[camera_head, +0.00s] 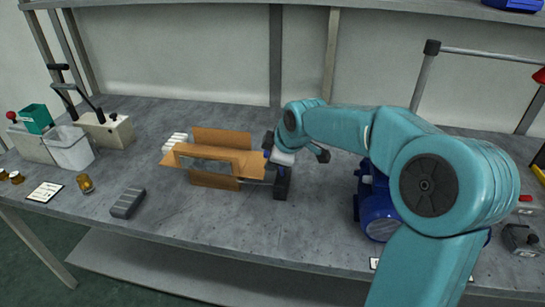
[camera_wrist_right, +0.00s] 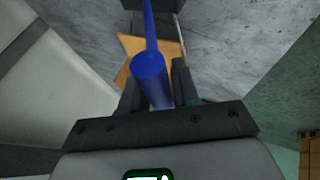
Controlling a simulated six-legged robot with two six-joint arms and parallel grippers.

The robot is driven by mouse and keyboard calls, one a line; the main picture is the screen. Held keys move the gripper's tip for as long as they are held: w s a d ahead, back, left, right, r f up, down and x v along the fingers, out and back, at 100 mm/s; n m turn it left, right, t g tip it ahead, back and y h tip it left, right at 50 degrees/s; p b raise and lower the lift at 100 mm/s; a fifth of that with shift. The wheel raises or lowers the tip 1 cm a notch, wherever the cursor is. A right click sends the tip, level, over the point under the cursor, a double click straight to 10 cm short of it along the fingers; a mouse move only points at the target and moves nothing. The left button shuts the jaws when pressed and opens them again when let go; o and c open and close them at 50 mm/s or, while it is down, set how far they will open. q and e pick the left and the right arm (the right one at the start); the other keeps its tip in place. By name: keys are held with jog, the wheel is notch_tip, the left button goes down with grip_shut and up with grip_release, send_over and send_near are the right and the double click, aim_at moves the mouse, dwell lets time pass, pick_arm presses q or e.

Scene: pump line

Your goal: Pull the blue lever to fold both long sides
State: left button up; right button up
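The cardboard carton (camera_head: 242,161) stands on the workbench in the head view, with its flaps spread outward. Part of it shows as an orange patch behind the lever in the right wrist view (camera_wrist_right: 133,45). The blue lever (camera_wrist_right: 149,66) runs between the two fingers of my right gripper (camera_wrist_right: 158,92) in the right wrist view, with a finger close against each side. In the head view my right gripper (camera_head: 281,157) is just right of the carton, above a dark post (camera_head: 282,187), and largely hides the lever. My left gripper is not in view.
White items (camera_head: 174,141) stand left of the carton. A grey block (camera_head: 127,202), an amber jar (camera_head: 85,183) and a white bin (camera_head: 70,148) are farther left. A blue pump (camera_head: 378,213) sits behind my right arm. The bench front is mostly clear.

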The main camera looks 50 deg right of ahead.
jog(key=shift+o, duration=1.1)
jog(key=shift+d, duration=0.1)
jog(key=shift+s+r, duration=0.1)
jog(key=shift+r, duration=0.15)
jog(key=p+v, duration=0.1)
jog(key=v, duration=1.4)
jog(key=shift+s+r, duration=0.25)
jog(key=shift+s, duration=0.05)
